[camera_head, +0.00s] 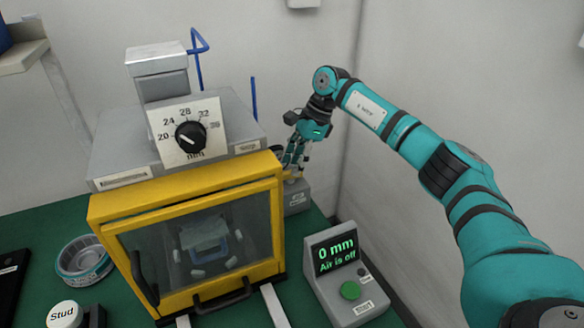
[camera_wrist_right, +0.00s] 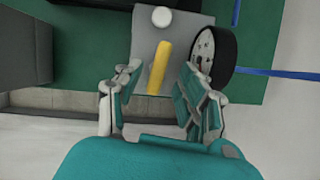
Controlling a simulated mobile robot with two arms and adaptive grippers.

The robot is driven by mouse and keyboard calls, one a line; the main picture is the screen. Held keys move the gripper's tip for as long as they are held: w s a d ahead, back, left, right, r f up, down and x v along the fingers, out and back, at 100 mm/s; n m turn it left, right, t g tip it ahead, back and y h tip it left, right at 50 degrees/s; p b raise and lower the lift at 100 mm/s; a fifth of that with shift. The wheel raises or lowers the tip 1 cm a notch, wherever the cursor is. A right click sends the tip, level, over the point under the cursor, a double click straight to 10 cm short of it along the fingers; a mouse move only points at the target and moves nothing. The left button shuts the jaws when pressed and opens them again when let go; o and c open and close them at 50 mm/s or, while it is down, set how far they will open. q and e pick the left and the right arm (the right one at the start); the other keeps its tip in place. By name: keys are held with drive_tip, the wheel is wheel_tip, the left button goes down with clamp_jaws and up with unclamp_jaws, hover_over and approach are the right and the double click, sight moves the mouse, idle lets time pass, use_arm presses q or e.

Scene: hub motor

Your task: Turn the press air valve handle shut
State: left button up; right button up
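The air valve is a grey block (camera_head: 297,198) with a yellow handle, standing right of the yellow-framed press (camera_head: 185,195). In the right wrist view the yellow handle (camera_wrist_right: 159,68) lies lengthwise over the grey block (camera_wrist_right: 175,28), slightly slanted, with a white round knob beyond it. My right gripper (camera_head: 292,168) reaches down to the valve, its fingers partly covering it. In the wrist view my right gripper (camera_wrist_right: 160,95) is open, fingers apart on either side of the handle; I cannot tell if they touch it. The display box (camera_head: 331,254) reads "0 mm" and "Air is off". My left gripper is not in view.
A black round part with a pale face (camera_wrist_right: 214,55) sits close to the right-hand fingers, with a blue line (camera_wrist_right: 270,72) beside it. The press's dial (camera_head: 188,133) and body stand left of my gripper. The wall is close on the right.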

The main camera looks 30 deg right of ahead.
drive_tip(key=v, duration=0.9)
drive_tip(key=shift+r, duration=0.35)
drive_tip(key=shift+s+d+f, duration=0.1)
drive_tip(key=shift+s+d, duration=0.05)
